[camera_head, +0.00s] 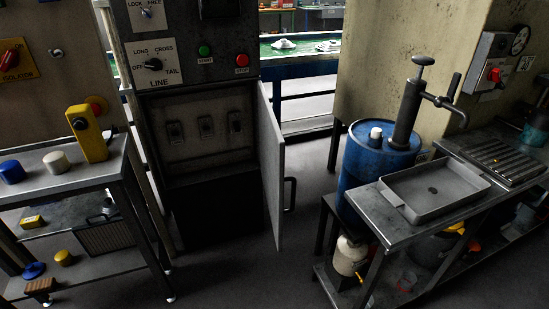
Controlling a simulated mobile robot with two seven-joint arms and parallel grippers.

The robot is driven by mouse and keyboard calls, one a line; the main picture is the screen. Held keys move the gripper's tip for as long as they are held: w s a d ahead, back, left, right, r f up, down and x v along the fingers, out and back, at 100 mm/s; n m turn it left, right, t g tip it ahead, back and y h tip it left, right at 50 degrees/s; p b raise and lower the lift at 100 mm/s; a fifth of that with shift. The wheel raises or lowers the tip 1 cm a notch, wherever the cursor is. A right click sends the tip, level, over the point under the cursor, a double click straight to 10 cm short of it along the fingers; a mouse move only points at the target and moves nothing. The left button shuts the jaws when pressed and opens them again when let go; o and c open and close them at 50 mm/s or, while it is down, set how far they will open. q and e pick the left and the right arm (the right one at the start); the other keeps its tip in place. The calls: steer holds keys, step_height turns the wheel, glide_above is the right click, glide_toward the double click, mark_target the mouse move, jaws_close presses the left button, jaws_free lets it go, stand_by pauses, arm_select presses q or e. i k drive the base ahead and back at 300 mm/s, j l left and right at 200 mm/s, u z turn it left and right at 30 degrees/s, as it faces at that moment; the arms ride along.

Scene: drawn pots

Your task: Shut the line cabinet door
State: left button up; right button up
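The line cabinet (190,85) stands left of centre, with the word LINE on its front panel. Its grey door (271,165) is hinged at the cabinet's right side and stands wide open, swung out toward me and seen nearly edge-on. A dark bar handle (291,194) sits on the right face of the door near its free edge. The open cabinet shows several small switches (206,127) on its inner panel and a dark space below them. Neither of my grippers is in view.
A bench (110,167) with blue and white knobs and a yellow switch box (86,133) stands at left. A blue drum (375,160) with a pump and a metal bench (380,215) with a tray (434,190) stand at right. Floor before the cabinet is clear.

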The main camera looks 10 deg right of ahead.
mark_target(272, 143)
steer(key=l+u, duration=0.2)
steer(key=l, duration=0.35)
steer(key=l+u, duration=0.15)
steer(key=l, duration=0.45)
steer(key=k+l+u, duration=0.2)
steer(key=l, duration=0.35)
steer(key=i+u, duration=0.1)
steer(key=u, duration=0.25)
steer(key=i+u, duration=0.15)
steer(key=u, duration=0.15)
steer(key=i+l+u, duration=0.1)
steer(key=u, duration=0.25)
